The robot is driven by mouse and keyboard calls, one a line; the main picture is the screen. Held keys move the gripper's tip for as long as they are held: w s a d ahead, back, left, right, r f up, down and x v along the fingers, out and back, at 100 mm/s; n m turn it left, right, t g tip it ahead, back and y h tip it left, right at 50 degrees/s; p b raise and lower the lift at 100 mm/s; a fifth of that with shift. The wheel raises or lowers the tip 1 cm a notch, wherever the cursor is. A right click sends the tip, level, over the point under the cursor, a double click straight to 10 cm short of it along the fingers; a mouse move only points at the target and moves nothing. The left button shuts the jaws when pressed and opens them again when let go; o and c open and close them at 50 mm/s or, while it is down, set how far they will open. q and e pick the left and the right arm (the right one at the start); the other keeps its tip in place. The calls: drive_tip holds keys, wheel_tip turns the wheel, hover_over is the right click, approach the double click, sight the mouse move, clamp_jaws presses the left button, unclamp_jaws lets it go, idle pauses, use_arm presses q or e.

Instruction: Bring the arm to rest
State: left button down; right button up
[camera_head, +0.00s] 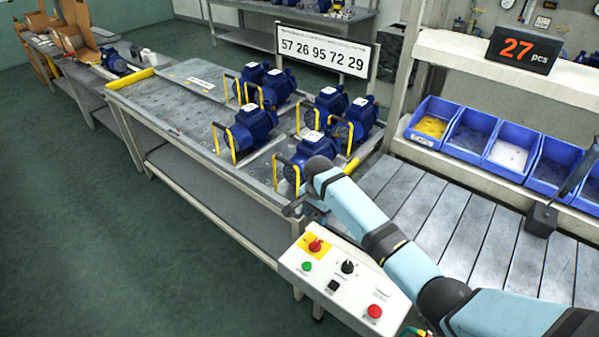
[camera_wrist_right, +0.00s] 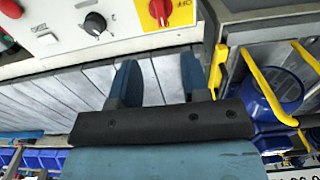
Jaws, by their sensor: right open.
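My right arm, light blue with black joints, comes in from the lower right in the head view. Its right gripper (camera_head: 304,207) is partly hidden by the arm, low beside the front right corner of the metal table (camera_head: 185,108), above the control box (camera_head: 338,284). In the right wrist view the right gripper (camera_wrist_right: 160,78) has its two fingers apart with nothing between them; grey slats show in the gap. The control box also shows there (camera_wrist_right: 110,22), with a red switch beyond the fingers. My left gripper is not in view.
Several blue pumps with yellow handles, such as the nearest one (camera_head: 312,150), stand on the table beside my right gripper. A slatted conveyor (camera_head: 480,240) runs at the right, with blue bins (camera_head: 470,135) behind it. The green floor (camera_head: 90,220) at left is clear.

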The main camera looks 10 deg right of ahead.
drive_tip(key=s+f+n, duration=0.1)
drive_tip(key=s+f, duration=0.1)
drive_tip(key=s+a+f+n+t, duration=0.1)
drive_tip(key=s+f, duration=0.1)
drive_tip(key=f, duration=0.1)
drive_tip(key=s+f+t+y, duration=0.1)
drive_tip(key=s+f, duration=0.1)
drive_tip(key=shift+s+a+f+n, duration=0.15)
drive_tip(key=shift+s+f+n, duration=0.1)
drive_tip(key=shift+f+n, duration=0.15)
drive_tip(key=s+f+n+t, duration=0.1)
drive_tip(key=s, duration=0.2)
drive_tip(key=s+f+n+t, duration=0.1)
drive_tip(key=s, duration=0.2)
drive_tip(key=s+f+n+t+y, duration=0.1)
drive_tip(key=s+f, duration=0.1)
drive_tip(key=s, duration=0.1)
drive_tip(key=shift+s+a+f+n, duration=0.1)
drive_tip(key=shift+s+a+n, duration=0.1)
drive_tip(key=shift+s+n, duration=0.1)
drive_tip(key=s+d+r+n+t, duration=0.1)
drive_tip(key=s+r+n+t, duration=0.2)
drive_tip(key=s, duration=0.6)
drive_tip(key=s+d+r+n+t+y, duration=0.1)
drive_tip(key=s+d+r+n+t, duration=0.1)
drive_tip(key=s, duration=0.7)
drive_tip(key=shift+s+r+n+t, duration=0.4)
drive_tip(key=shift+n+t, duration=0.1)
drive_tip(key=shift+n, duration=0.6)
drive_tip(key=shift+d, duration=0.1)
